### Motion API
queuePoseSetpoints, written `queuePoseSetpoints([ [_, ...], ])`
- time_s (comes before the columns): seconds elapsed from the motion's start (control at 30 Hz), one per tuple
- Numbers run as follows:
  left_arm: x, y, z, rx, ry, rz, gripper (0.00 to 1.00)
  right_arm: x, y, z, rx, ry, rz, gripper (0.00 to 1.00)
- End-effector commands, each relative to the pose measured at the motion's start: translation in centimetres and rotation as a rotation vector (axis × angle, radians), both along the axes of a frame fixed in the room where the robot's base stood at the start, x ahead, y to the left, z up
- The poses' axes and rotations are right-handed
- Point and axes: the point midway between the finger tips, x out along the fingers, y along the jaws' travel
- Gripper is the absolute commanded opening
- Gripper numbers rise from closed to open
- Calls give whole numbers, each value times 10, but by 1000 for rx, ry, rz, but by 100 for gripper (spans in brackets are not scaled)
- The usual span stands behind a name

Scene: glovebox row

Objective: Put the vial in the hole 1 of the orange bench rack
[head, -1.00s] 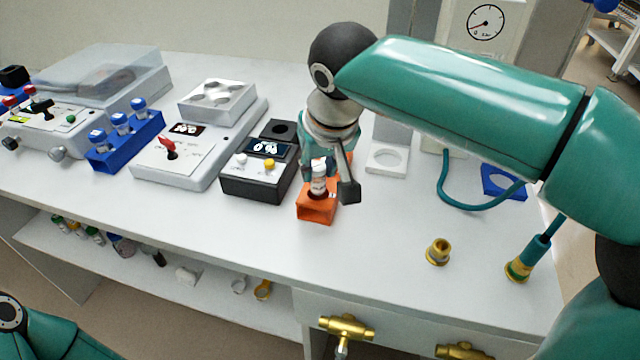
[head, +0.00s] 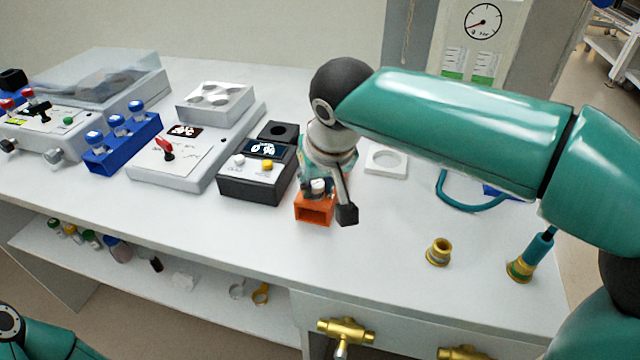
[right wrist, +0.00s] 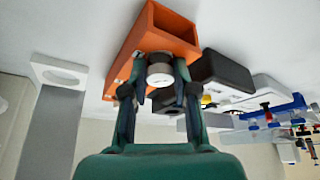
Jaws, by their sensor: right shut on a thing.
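The orange bench rack (head: 314,210) stands on the white bench, its open end toward the front. My right gripper (head: 321,188) is over the rack, pointing down, shut on the vial. The vial's white cap (head: 318,185) shows just above the rack top; its body is hidden. In the right wrist view the vial cap (right wrist: 160,70) sits between both fingers, against the orange rack (right wrist: 172,32). The vial seems to be down in the rack, but the hole and its number are hidden. My left gripper is out of view; only part of my left arm shows at bottom left.
A black box with a display (head: 255,180) stands close left of the rack. Further left are a white device (head: 165,165) and a blue rack of vials (head: 122,148). A white holder (head: 386,160) is behind right; a brass fitting (head: 439,252) is front right. Bench in front is clear.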

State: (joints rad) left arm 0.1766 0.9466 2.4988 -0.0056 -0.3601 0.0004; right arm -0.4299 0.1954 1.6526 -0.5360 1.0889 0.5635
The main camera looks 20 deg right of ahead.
Motion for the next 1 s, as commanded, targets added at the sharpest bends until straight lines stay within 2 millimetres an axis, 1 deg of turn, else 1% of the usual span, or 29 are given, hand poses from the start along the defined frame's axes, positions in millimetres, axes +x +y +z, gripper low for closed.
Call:
queuePoseSetpoints([
  [0.03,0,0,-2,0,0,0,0,-5,2,-14,-7,39,0,0],
  [0.07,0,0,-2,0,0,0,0,-5,2,-15,-7,40,0,0],
  [0.1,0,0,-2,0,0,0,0,-5,2,-15,-6,41,-1,34],
  [0.17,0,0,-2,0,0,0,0,-5,2,-15,-7,42,-1,44],
  [0.2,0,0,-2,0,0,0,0,-5,1,-15,-7,42,-1,51],
  [0.23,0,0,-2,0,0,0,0,-5,1,-15,-7,43,-1,53],
  [0.63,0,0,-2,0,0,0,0,-5,2,-14,-8,40,1,53],
  [0.73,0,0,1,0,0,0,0,-5,1,-11,-8,39,1,53],
  [0.83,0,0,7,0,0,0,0,-5,1,-3,-7,37,1,53],
  [0.9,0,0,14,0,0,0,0,-5,1,7,-7,34,1,53],
  [0.93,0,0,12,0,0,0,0,-7,2,9,-6,31,2,53],
  [1.0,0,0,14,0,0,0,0,-11,2,22,-5,28,2,53],
])
